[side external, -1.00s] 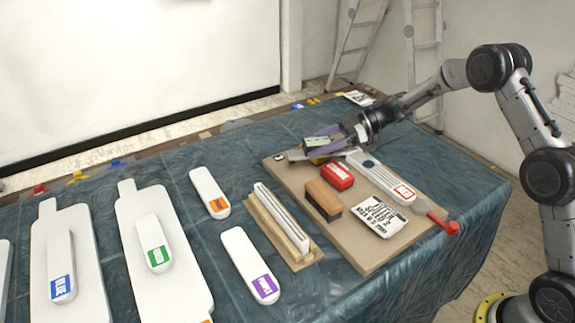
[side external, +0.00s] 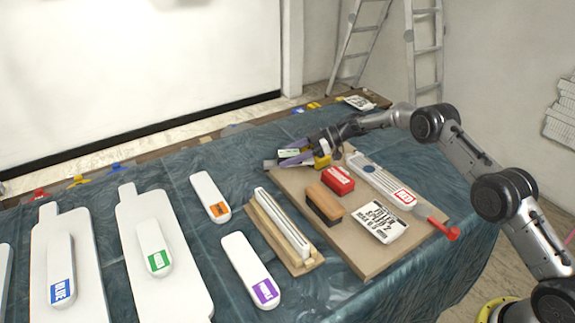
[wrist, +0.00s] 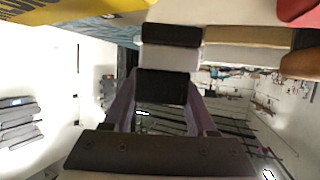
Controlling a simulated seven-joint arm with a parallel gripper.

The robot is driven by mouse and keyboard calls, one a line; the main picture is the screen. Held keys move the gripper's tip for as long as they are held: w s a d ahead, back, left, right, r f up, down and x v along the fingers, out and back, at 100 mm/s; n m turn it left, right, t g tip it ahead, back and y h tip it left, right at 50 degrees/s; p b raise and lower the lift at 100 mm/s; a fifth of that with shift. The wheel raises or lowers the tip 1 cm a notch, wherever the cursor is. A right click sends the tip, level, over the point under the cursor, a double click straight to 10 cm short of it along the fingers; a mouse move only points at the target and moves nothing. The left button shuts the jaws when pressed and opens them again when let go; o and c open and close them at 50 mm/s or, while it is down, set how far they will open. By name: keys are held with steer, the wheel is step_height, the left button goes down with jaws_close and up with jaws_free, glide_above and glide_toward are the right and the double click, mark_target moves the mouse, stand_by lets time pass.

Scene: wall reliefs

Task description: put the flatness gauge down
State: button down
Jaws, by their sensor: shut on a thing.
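My gripper (side external: 296,157), with purple fingers, is low over the back left corner of the tan board (side external: 375,255). It is shut on a small block with a pale green and white face, which I take to be the flatness gauge (side external: 289,152). In the wrist view, the fingertips (wrist: 164,88) close on the gauge, which shows there as a white band between dark ends (wrist: 170,58). The fingers partly hide it in the side view. I cannot tell whether it touches the surface below.
A yellow object (side external: 322,162) sits close beside my gripper. A red block (side external: 338,181), a wooden-backed brush (side external: 324,204), a white text card (side external: 380,222) and a long grey tool (side external: 378,178) lie on the board. A wooden rack (side external: 285,232) stands left of them.

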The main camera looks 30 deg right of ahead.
steer(key=shift+f, duration=1.55)
steer(key=shift+f, duration=0.15)
steer(key=shift+c, duration=1)
jaws_free()
steer(key=shift+f, duration=0.1)
steer(key=shift+d+r, duration=0.3)
steer(key=shift+r, duration=0.05)
steer(key=v, duration=1.1)
steer(key=shift+s+d+r, duration=0.1)
steer(key=shift+r, duration=0.05)
